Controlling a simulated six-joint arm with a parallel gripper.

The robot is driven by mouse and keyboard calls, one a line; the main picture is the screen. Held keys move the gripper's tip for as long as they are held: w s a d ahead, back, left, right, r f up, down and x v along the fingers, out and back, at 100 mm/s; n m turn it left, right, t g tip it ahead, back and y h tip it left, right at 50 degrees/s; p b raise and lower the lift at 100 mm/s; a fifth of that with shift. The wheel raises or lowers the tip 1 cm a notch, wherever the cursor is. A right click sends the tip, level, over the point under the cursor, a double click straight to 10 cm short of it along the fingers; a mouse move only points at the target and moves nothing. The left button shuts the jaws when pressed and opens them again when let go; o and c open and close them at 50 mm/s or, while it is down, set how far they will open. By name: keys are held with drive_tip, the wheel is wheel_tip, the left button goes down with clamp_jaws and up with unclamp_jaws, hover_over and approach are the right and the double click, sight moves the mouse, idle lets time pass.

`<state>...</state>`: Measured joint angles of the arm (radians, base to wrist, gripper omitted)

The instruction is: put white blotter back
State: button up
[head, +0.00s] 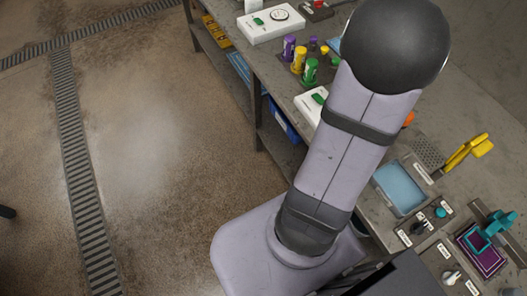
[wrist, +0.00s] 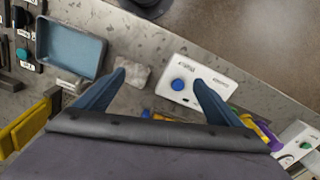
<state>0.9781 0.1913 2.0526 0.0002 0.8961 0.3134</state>
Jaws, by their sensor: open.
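A pale grey-white, rough-edged pad (wrist: 130,72), which looks like the white blotter, lies on the grey bench in the wrist view. It is between the blue tray and a white panel. My gripper (wrist: 159,78) is open and empty above the bench, its two dark blue fingers spread. The left fingertip overlaps the pad's left part in the picture; I cannot tell the height between them. In the head view my arm hides the pad and the gripper.
A blue tray (wrist: 72,50) sits left of the pad; it also shows in the head view (head: 400,187). A white panel with a blue button (wrist: 188,88) is at the right. Bottles (head: 299,60) stand farther along the bench.

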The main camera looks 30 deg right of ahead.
drive_tip(key=w+a+f+n, duration=0.1)
drive_tip(key=w+a+n, duration=0.2)
drive_tip(key=a, duration=0.4)
drive_tip(key=w+a+n, duration=0.3)
drive_tip(key=a, duration=0.4)
drive_tip(key=s+a+f+n, duration=0.1)
drive_tip(key=a+n, duration=0.3)
drive_tip(key=a, duration=0.3)
drive_tip(key=s+a+f+n, duration=0.1)
drive_tip(key=a+n, duration=0.3)
drive_tip(key=a, duration=0.4)
drive_tip(key=shift+s+n, duration=0.4)
drive_tip(key=shift+s, duration=0.35)
